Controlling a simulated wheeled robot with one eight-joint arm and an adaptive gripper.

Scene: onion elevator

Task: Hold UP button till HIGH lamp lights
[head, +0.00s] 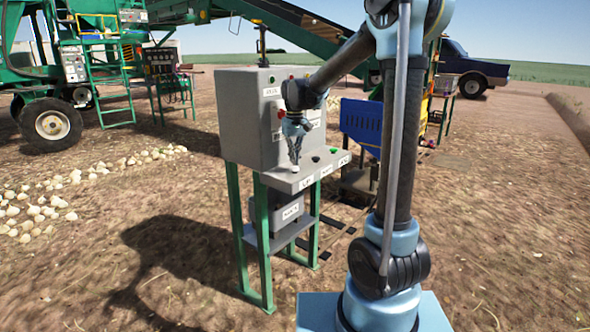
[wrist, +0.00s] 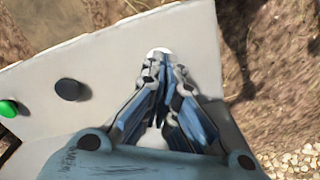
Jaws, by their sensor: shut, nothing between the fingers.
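A grey control box (head: 246,120) stands on green legs with a sloped button shelf (head: 284,182) at its front. On the shelf are a white button (wrist: 158,51), a black button (wrist: 70,89) and a green button (wrist: 8,108). The label (head: 306,183) nearest the white button seems to read UP. My gripper (head: 295,163) points down, shut and empty, with its fingertips at the white button. I cannot tell whether they touch or press it. The box front carries small lamps and labels, partly hidden by my arm. I cannot make out the HIGH lamp or whether it is lit.
A red knob (head: 281,114) sits on the box front. A blue hopper (head: 361,124) and a green conveyor (head: 290,28) stand behind. Onions (head: 35,212) lie on the ground at the left. Open dirt lies in front of the box.

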